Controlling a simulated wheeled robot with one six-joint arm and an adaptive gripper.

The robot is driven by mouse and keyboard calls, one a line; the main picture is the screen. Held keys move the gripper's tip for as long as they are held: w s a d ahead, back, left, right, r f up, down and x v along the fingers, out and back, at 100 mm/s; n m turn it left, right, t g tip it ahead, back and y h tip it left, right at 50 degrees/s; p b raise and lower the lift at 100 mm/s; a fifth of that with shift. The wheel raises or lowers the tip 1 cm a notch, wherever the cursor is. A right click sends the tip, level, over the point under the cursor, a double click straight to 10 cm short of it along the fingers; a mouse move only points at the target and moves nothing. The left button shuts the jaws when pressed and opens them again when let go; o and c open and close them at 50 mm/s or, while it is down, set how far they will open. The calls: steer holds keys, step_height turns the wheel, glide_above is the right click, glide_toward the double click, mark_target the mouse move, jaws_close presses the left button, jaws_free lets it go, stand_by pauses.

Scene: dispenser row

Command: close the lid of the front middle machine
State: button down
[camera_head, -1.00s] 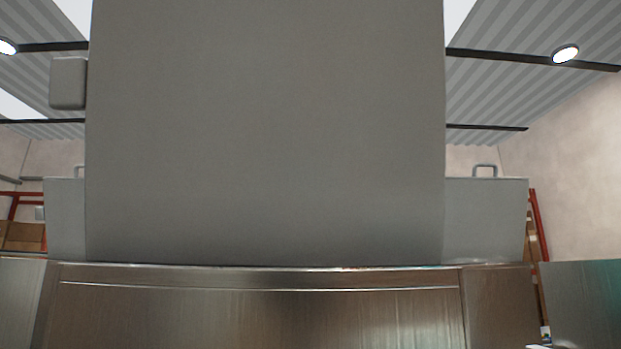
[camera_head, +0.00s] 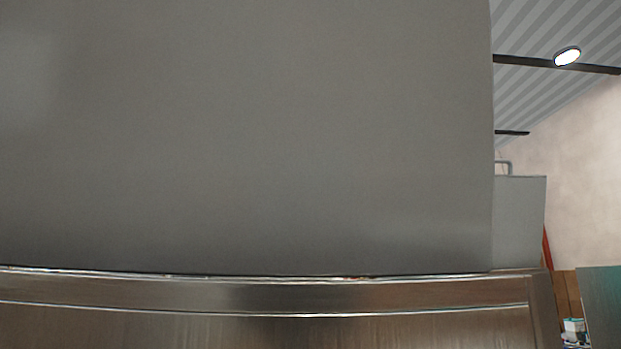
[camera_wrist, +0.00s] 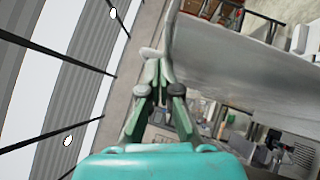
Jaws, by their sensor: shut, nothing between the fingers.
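The raised grey lid (camera_head: 250,140) of the machine right in front of me stands upright and fills most of the head view. Its lower edge meets the steel machine body (camera_head: 270,297). My gripper (camera_wrist: 157,70) shows only in the wrist view, with its fingers together and nothing between them. A broad grey panel (camera_wrist: 245,85), probably this lid, lies just to the right of the fingertips there. I cannot tell whether they touch it. The gripper is not visible in the head view.
A second grey raised lid (camera_head: 520,220) with a handle stands behind at the right. A dark green-grey panel (camera_head: 602,300) is at the lower right edge. In the wrist view, shelves and clutter (camera_wrist: 285,150) lie far off at lower right.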

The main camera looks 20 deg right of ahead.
steer(key=w+d, duration=0.2)
steer(key=w, duration=0.5)
steer(key=shift+d, duration=0.15)
stand_by(0.3)
steer(key=shift+w+d+f, duration=0.1)
steer(key=shift+w, duration=0.05)
stand_by(0.4)
stand_by(0.4)
